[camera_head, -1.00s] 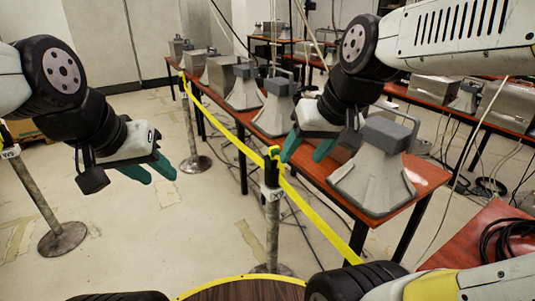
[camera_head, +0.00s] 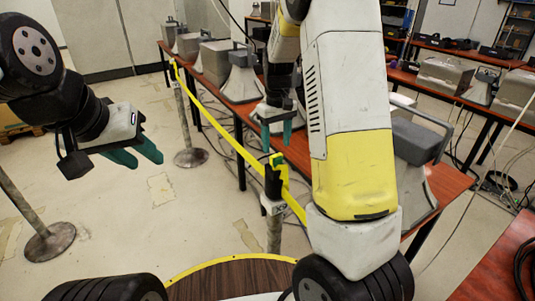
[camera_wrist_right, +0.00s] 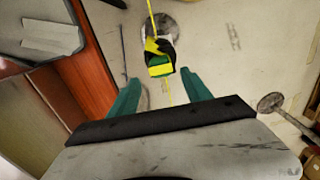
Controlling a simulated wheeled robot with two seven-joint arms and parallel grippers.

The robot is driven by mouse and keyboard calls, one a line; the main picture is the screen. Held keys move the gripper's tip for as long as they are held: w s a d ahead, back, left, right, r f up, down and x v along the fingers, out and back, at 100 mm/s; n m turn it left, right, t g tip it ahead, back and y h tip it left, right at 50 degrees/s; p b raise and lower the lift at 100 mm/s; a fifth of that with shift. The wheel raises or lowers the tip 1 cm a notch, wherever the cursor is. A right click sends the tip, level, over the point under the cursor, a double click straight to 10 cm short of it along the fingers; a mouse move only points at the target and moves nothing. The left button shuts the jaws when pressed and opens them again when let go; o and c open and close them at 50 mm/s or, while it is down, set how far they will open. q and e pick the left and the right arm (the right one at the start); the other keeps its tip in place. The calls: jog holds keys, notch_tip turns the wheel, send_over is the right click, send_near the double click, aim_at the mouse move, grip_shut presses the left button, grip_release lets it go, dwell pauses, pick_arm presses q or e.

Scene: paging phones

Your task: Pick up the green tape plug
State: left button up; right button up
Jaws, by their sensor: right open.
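The green tape plug (camera_head: 277,159) sits on top of the black head of a barrier post (camera_head: 273,225), where the yellow tape (camera_head: 236,142) meets it. In the right wrist view the plug (camera_wrist_right: 160,67) shows as a green and yellow block just ahead of the fingers, roughly centred. My right gripper (camera_head: 276,140) points down just above and behind the plug in the head view. Its teal fingers are apart with nothing held; they also show in the right wrist view (camera_wrist_right: 162,84). My left gripper (camera_head: 147,157) is open and empty at the left, away from the post.
A red-brown table (camera_head: 448,182) with grey metal devices runs behind the post. Another barrier post (camera_head: 190,156) holds the tape's far end. A third post (camera_head: 46,238) stands at left. A round wooden top (camera_head: 225,277) is at the front. Floor at left is mostly clear.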

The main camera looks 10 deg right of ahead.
aim_at(276, 156)
jog(key=f, duration=0.6)
jog(key=shift+s+f, duration=0.15)
jog(key=shift+s, duration=0.1)
grip_shut()
